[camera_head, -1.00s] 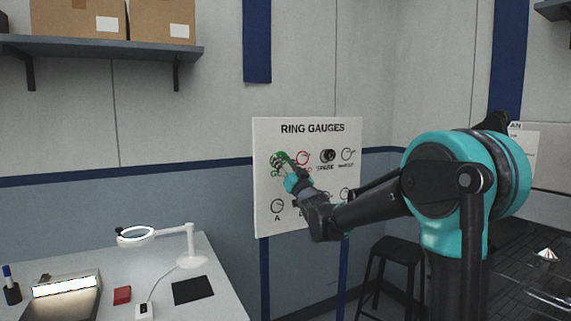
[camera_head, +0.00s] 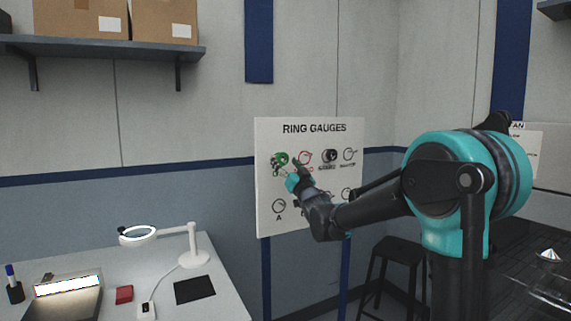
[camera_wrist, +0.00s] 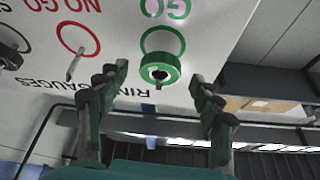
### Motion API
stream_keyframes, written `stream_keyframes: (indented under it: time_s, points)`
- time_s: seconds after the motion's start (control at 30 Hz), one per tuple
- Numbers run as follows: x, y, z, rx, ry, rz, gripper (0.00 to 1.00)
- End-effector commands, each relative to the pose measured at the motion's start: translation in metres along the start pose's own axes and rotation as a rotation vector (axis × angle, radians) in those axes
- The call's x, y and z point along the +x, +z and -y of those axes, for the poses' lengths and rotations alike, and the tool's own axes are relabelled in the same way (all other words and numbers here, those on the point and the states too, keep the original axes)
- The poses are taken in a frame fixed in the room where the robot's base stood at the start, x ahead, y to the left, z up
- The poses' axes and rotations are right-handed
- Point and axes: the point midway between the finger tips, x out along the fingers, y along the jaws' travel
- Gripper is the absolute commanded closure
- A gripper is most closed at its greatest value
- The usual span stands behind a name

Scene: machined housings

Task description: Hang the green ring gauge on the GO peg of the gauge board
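The green ring gauge (camera_wrist: 160,69) is at the GO place of the gauge board (camera_head: 267,220), just off the printed green circle. It also shows in the head view (camera_head: 280,158). It appears to hang around the GO peg, though the peg is mostly hidden inside its dark hole. My gripper (camera_head: 288,172) is in front of the board. In the wrist view its two fingers are spread wide on either side of the ring, with clear gaps and no contact visible.
The NO GO peg (camera_wrist: 75,68) sticks out bare beside the ring. A dark ring (camera_head: 329,156) hangs farther right on the board. A lit magnifier (camera_head: 138,235) stands on the table at lower left, and a black stool (camera_head: 393,247) is below my arm.

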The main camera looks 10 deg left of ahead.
Motion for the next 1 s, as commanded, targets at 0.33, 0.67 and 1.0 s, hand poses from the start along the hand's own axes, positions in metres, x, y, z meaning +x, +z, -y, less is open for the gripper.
stream_keyframes:
  time_s: [0.33,0.67,1.0]
  points:
    - [-0.01,0.0,0.0,0.0,0.0,0.0,0.34]
    - [-0.074,0.0,0.0,-0.001,0.0,0.0,0.34]
    - [-0.117,0.0,-0.001,-0.001,0.002,0.001,0.34]
